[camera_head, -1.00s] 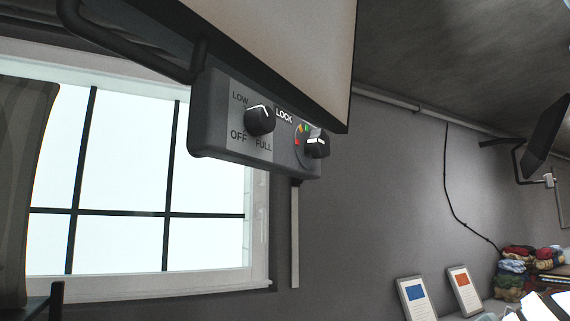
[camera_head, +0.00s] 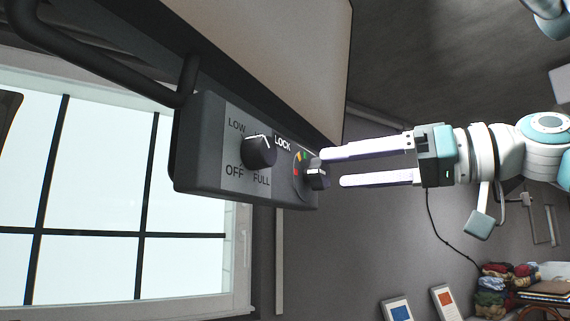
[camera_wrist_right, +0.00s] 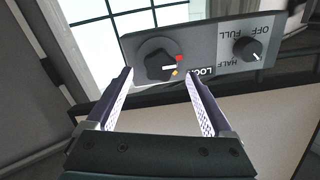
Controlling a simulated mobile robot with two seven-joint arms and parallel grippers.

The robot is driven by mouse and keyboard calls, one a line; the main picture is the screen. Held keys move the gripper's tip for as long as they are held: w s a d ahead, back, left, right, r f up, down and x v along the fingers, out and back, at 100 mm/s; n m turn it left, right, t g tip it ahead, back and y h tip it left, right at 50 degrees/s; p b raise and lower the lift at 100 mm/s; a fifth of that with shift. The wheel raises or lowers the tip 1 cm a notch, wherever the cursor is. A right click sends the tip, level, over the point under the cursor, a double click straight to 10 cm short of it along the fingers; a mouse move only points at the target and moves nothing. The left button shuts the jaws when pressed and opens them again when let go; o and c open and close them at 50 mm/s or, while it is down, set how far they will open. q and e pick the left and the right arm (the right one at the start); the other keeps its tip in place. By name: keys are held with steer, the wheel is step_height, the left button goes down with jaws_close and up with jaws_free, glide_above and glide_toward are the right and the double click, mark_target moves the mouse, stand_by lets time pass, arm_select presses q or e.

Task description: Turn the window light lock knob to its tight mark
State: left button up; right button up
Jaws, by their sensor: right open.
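The lock knob (camera_head: 317,176) is black with a white pointer line, at the right end of a dark grey control box (camera_head: 190,150). Its dial has coloured marks; red, yellow-orange and green show in the head view. In the right wrist view the lock knob (camera_wrist_right: 158,66) lies just beyond the fingertips, roughly centred between them. Its white pointer faces right there, between the red and yellow marks. My right gripper (camera_head: 334,167) is open and empty, its two pale fingers pointing at the knob from the right. Whether a fingertip touches it I cannot tell. My left gripper is not in view.
A second black knob (camera_head: 261,151), marked LOW, OFF and FULL, sits left of the lock knob. A beige panel (camera_head: 270,50) hangs above the box, with a dark bar at left. A window (camera_head: 100,200) is behind. The space below the lock knob is clear.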

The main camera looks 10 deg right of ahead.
steer(key=shift+p+x, duration=0.45)
steer(key=shift+x, duration=0.45)
steer(key=shift+w+a, duration=0.15)
steer(key=shift+w, duration=0.05)
jaws_close()
